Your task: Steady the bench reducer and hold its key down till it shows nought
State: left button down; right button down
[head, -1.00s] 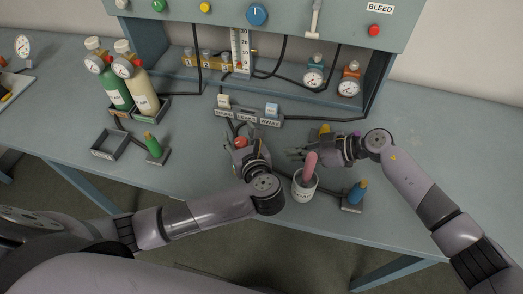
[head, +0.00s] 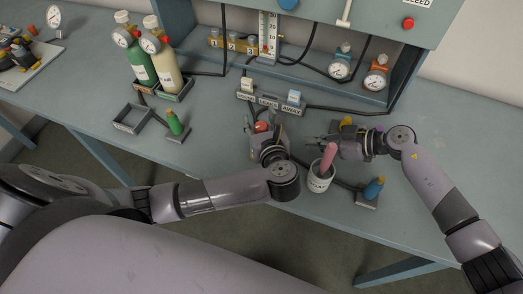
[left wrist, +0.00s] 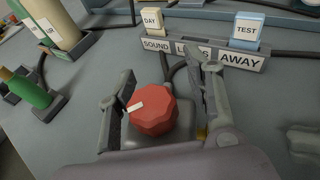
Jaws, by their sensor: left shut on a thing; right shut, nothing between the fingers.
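The bench reducer, a small grey body with a red faceted knob (left wrist: 152,108) marked by a pale stripe, sits on the bench; its knob (head: 262,127) also shows in the head view. My left gripper (head: 264,126) is shut on it; in the left wrist view, its fingers (left wrist: 160,78) stand on either side of the knob. I cannot make out the reducer's key or its reading. My right gripper (head: 312,143) is shut and empty, to the right of the reducer and just behind the white cup.
The white cup (head: 319,184) holds a pink rounded stick (head: 328,157). A blue-topped fitting (head: 373,188) stands right of it, a green one (head: 175,123) at left. Behind is a tag rack (head: 262,104) reading SOUND, LEAKS, AWAY. Two cylinders (head: 165,72) stand back left. Hoses cross the bench.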

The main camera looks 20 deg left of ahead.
pick_arm(q)
jog(key=shift+f, duration=0.15)
jog(key=c, duration=1.2)
grip_release()
jog(key=o, duration=0.5)
